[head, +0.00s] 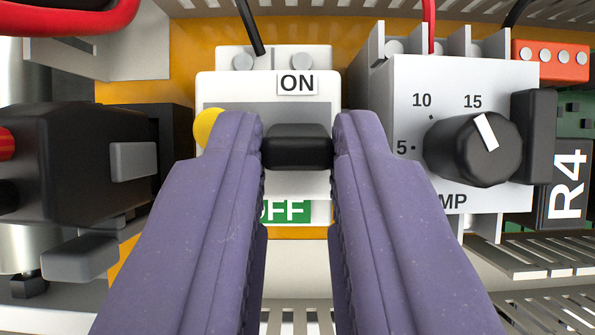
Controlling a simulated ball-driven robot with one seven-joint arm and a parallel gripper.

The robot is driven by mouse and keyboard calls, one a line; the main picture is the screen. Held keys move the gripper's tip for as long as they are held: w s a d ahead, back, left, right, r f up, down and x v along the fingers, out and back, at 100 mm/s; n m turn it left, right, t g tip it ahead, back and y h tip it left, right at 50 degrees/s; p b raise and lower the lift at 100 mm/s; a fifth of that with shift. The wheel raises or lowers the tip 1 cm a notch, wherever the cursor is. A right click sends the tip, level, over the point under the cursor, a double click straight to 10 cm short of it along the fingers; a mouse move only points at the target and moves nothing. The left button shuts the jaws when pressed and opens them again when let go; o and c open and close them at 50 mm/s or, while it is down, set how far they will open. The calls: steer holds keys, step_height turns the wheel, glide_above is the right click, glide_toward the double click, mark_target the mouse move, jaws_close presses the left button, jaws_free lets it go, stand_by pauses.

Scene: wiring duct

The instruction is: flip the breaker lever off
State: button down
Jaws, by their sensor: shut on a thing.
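The breaker (220,90) is a white block in the middle of the head view, with an ON label (297,84) at its top and a green OFF label (289,211) below. Its black lever (298,147) lies between the two labels. My gripper (298,140) has two purple fingers that reach in from below, one on each side of the lever. The fingers are shut on the lever. The fingers hide the lever's ends, the breaker's lower sides and part of the OFF label.
A white dial unit (410,75) with a black knob (472,148) stands close on the right. A dark block (70,160) with grey tabs is on the left. A yellow round part (207,127) touches the left finger's outline. Slotted duct (510,255) runs along the bottom.

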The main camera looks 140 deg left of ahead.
steer(key=shift+s+a+f+t+h+b, duration=0.15)
steer(key=shift+t+h+b, duration=0.15)
steer(key=shift+t+h, duration=0.1)
steer(key=shift+s+a+f+t+h+b, duration=0.1)
steer(key=shift+a+t+h+b, duration=0.05)
steer(key=shift+t+h+b, duration=0.2)
steer(key=c, duration=1)
jaws_free()
